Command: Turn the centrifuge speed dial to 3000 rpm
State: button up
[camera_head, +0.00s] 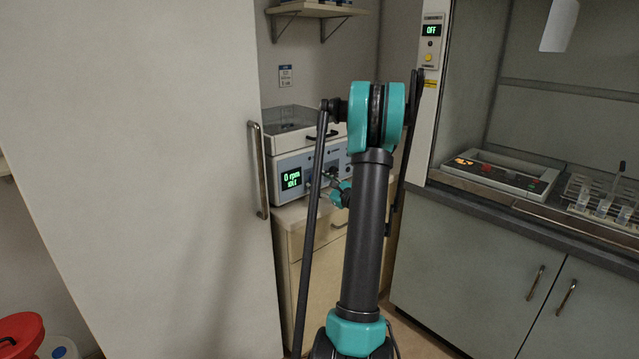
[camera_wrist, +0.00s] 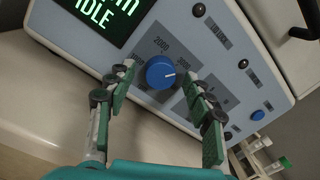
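The centrifuge (camera_head: 287,168) stands on a cabinet behind my arm in the head view, its display (camera_head: 291,180) reading "0 rpm" and "IDLE". In the wrist view the blue speed dial (camera_wrist: 160,72) sits on a dark panel marked with 2000, 3000 and other numbers partly covered by my fingers. The dial's white mark points right in that tilted picture. My gripper (camera_wrist: 160,78) is open, with one finger on each side of the dial. A gap shows between the dial and the left finger; contact on the right is hard to tell.
A large pale panel with a handle (camera_head: 258,170) stands left of the centrifuge. A fume hood with a dark worktop (camera_head: 560,222) is on the right, holding a device (camera_head: 500,175) and a tube rack (camera_head: 598,203). A smaller blue button (camera_wrist: 257,115) sits on the centrifuge front.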

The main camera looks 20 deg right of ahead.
jog(key=v, duration=1.2)
jog(key=shift+a, duration=0.1)
jog(key=s+a+f+n+g, duration=0.2)
jog(key=a+n+g, duration=0.15)
jog(key=a, duration=0.35)
jog(key=s+a+f+n+g+y, duration=0.1)
jog(key=s+a+f+n+g, duration=0.15)
jog(key=a+n, duration=0.35)
jog(key=s+a+f+n+g, duration=0.1)
jog(key=s+a+n+g, duration=0.2)
jog(key=a, duration=0.6)
jog(key=s+a+f+n+g+h, duration=0.1)
jog(key=s+f+n+g+h, duration=0.1)
jog(key=s+n, duration=0.5)
jog(key=s+a+f+n+g+h, duration=0.1)
jog(key=s+f+n+g+h, duration=0.1)
jog(key=s+f+n+h, duration=0.2)
jog(key=s+f+n, duration=0.1)
jog(key=s+n, duration=0.2)
jog(key=s, duration=0.4)
jog(key=shift+s+a+f, duration=0.15)
jog(key=shift+s+f, duration=0.05)
jog(key=shift+s, duration=0.2)
